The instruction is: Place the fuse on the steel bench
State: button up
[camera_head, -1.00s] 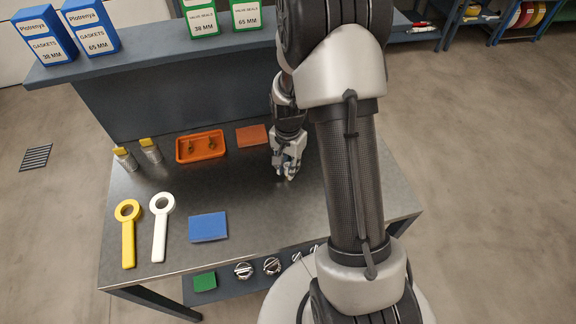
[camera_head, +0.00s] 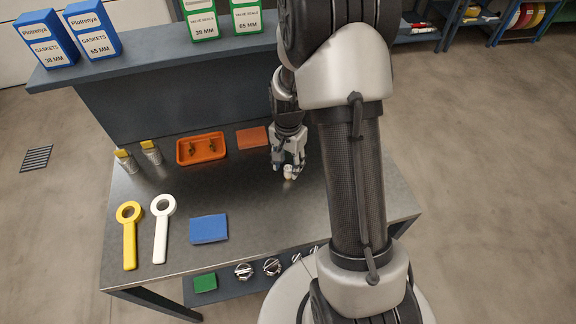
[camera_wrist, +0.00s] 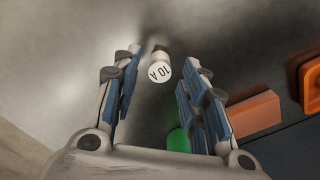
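The fuse (camera_head: 289,173) is a small white cylinder at my fingertips over the steel bench (camera_head: 258,218). In the wrist view the fuse (camera_wrist: 160,70) shows its round end marked "10 A" toward the camera, and it appears to stand on the grey bench top. My gripper (camera_head: 289,168) points down at the bench, right of the orange tray. In the wrist view my gripper (camera_wrist: 161,62) is open, with one finger on each side of the fuse and a visible gap to both. The fuse's lower end is hidden in the wrist view.
An orange tray (camera_head: 178,151) with small parts and an orange block (camera_head: 251,137) lie behind my gripper. A blue pad (camera_head: 209,229), a white ring-ended tool (camera_head: 160,240) and a yellow one (camera_head: 129,245) lie left. The bench between is clear.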

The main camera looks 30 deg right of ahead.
notch_tip(320, 180, up, 9)
jog(key=p, duration=0.3)
notch_tip(320, 180, up, 9)
jog(key=n+t, duration=0.1)
jog(key=n, duration=0.2)
send_over(288, 168)
jog(key=s+a, duration=0.3)
jog(key=a, duration=0.1)
jog(key=s+a+r+n+t, duration=0.1)
jog(key=s+a+r+n, duration=0.3)
jog(key=s, duration=0.4)
jog(key=s+a+r+n+t, duration=0.2)
jog(key=s+a+r+n, duration=0.2)
jog(key=s+r, duration=0.3)
jog(key=shift+s+a+n+t, duration=0.3)
jog(key=shift+s+n, duration=0.3)
jog(key=shift+s, duration=0.25)
